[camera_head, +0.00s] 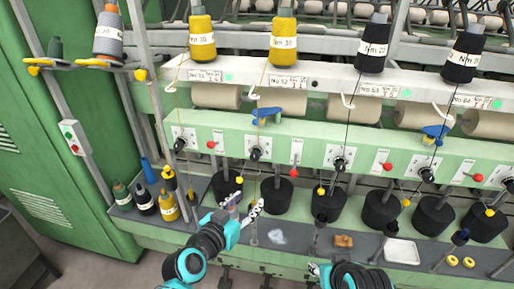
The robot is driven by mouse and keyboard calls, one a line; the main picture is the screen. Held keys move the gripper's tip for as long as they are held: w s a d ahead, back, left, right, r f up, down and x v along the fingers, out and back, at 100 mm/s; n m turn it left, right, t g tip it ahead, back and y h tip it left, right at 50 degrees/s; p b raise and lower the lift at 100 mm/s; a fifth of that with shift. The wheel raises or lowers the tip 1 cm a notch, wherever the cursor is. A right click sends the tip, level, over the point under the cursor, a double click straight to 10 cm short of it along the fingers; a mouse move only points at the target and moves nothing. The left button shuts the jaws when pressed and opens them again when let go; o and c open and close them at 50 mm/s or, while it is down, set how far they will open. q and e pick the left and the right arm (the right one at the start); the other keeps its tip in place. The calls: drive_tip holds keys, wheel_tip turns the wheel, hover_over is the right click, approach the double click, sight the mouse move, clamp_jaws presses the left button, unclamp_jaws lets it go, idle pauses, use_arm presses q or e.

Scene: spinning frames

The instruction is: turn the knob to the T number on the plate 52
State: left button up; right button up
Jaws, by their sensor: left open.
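The plate marked 52 (283,82) is on the white rail, second from the left, below a yellow bobbin (284,42). Its small print is too fine to read surely. A black knob (256,153) sits on a white dial panel on the green beam below it. My left gripper (248,203) is open and empty, below this knob and apart from it, in front of the black cans.
Similar knobs sit left (180,144) and right (340,163), with red levers (297,157) between. Yellow and black threads run down past the beam. A grey shelf holds black cans (276,195), a white tray (402,251) and small bobbins (168,206). A green cabinet (50,140) stands left.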

sight(254, 159)
use_arm(q)
drive_tip(key=w+r+t+y, duration=0.1)
drive_tip(key=w, duration=0.3)
drive_tip(key=w+d+r+n+t+y+p, duration=0.1)
drive_tip(key=w, duration=0.4)
drive_tip(key=w+d+n+t, duration=0.1)
drive_tip(key=w+t, duration=0.1)
drive_tip(key=w, duration=0.2)
drive_tip(key=shift+w+r+y, duration=0.35)
drive_tip(key=shift+r+y, duration=0.05)
drive_tip(key=shift+n, duration=0.3)
clamp_jaws()
